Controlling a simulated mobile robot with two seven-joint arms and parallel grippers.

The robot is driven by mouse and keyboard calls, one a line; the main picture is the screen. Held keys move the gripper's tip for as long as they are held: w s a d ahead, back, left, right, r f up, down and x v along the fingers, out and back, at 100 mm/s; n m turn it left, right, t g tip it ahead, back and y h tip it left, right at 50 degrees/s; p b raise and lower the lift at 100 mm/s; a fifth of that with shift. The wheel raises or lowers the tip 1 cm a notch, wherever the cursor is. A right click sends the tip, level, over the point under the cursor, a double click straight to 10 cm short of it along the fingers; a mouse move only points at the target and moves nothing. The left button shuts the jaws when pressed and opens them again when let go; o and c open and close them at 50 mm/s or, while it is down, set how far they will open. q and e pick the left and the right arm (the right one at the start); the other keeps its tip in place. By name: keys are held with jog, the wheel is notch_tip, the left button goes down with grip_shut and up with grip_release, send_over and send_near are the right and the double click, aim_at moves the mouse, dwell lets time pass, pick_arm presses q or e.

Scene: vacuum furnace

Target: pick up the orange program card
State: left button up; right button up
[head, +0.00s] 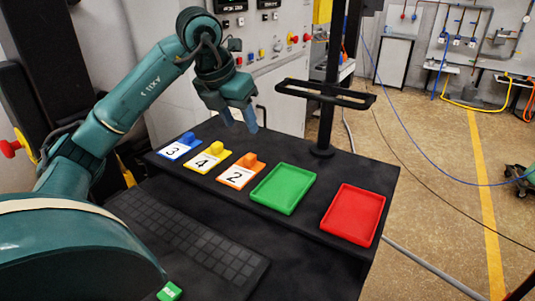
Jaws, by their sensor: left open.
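The orange program card (238,176) lies on the black shelf. It carries a white field with the number 2 and an orange raised block at its back edge. My left gripper (240,125) hangs above and behind the card, fingers pointing down, open and empty. It does not touch the card. My right gripper is not in view.
A yellow card (206,161) marked 4 and a blue card (178,148) marked 3 lie left of the orange one. A green tray (284,189) and a red tray (354,215) lie to its right. A black stand (326,110) rises behind. A keyboard (190,240) lies in front.

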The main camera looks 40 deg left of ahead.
pick_arm(q)
jog(key=a, duration=0.1)
send_near(251, 155)
jog(key=f, duration=0.1)
jog(key=w+f, duration=0.1)
jog(key=shift+f+y, duration=0.3)
jog(key=shift+y, duration=0.1)
jog(key=shift+d+p+x, duration=0.1)
jog(key=shift+p+x, duration=0.15)
jog(key=shift+x, duration=1.3)
jog(key=shift+d+p+x, duration=0.15)
jog(key=shift+p+x, duration=0.1)
jog(key=shift+x, duration=1.25)
grip_shut()
jog(key=shift+r, duration=0.1)
